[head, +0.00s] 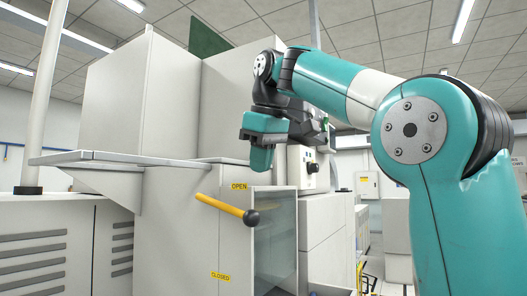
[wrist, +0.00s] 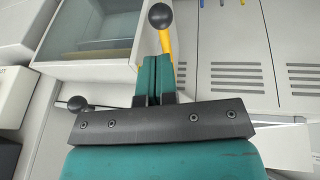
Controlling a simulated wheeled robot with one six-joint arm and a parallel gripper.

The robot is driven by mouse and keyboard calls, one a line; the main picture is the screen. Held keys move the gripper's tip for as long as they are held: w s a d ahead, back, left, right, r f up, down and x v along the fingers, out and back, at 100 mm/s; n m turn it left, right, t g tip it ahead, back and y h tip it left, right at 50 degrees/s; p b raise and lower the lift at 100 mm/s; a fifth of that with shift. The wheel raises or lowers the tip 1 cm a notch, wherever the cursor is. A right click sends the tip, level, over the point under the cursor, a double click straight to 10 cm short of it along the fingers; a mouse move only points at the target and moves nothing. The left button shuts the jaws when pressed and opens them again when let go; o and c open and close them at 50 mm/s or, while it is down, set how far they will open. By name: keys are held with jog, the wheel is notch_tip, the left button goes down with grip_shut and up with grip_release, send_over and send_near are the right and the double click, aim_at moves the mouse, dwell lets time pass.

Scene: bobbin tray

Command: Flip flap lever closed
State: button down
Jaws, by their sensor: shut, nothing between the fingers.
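The flap lever is a yellow bar (head: 219,206) with a black ball knob (head: 251,217) in the head view. It runs from upper left down to the knob at right, between a yellow OPEN label (head: 239,187) above and a yellow CLOSED label (head: 220,277) below, nearer OPEN. My gripper (head: 262,158) is shut and empty, pointing down above the knob. In the wrist view the shut teal fingers (wrist: 154,62) lie just below the black knob (wrist: 160,16) and overlap part of the yellow bar (wrist: 166,42). I cannot tell whether they touch it.
A glass-fronted bin (head: 276,240) stands right of the lever; its open top shows in the wrist view (wrist: 92,57). A grey shelf (head: 110,157) juts out at left. Another black knob (wrist: 77,104) lies left of my gripper in the wrist view.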

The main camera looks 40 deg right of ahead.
aim_at(254, 212)
jog(key=b+x, duration=0.3)
jog(key=x, duration=0.5)
jog(key=shift+w+d+f+b, duration=0.1)
jog(key=shift+d+f+b, duration=0.05)
jog(key=shift+b, duration=0.2)
